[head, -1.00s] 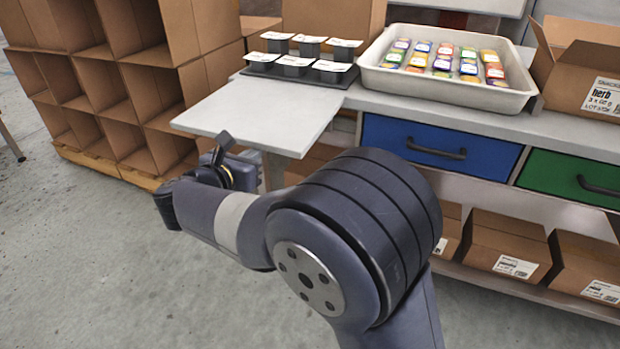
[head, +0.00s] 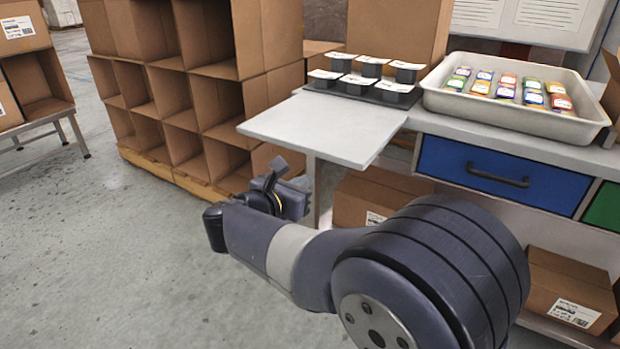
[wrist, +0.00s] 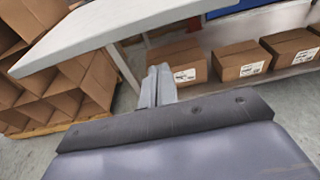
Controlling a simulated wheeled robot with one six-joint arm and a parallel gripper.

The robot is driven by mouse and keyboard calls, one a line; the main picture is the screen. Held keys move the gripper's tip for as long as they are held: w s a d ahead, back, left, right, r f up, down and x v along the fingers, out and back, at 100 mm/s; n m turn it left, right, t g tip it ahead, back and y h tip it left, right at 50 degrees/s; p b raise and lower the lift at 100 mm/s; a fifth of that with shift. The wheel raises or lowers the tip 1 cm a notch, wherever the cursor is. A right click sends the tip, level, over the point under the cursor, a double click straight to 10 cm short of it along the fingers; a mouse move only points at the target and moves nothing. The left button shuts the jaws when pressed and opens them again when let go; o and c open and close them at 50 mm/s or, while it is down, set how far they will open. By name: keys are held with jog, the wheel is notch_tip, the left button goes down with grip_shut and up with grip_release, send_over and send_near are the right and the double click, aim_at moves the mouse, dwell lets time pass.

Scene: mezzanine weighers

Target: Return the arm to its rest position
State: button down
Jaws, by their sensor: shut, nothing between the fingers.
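My gripper (wrist: 157,85) shows in the wrist view with its two fingers together and nothing between them. In the head view my arm is folded low in front of the workbench, and its far end is below and in front of the grey side shelf (head: 300,125). The fingers are hard to make out in the head view. In the wrist view the underside edge of the side shelf (wrist: 105,22) is above the gripper, apart from it.
A white tray (head: 432,100) of small colourful packs and a dark rack of white-lidded tubs (head: 367,90) stand on the bench. Below are a blue drawer (head: 500,178) and cardboard boxes (head: 568,290). Stacked open cartons (head: 200,100) stand behind.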

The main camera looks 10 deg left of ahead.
jog(key=v, duration=0.5)
jog(key=shift+w+r+p, duration=0.1)
jog(key=shift+r+p, duration=0.15)
jog(key=shift+p, duration=0.05)
jog(key=shift+w, duration=0.1)
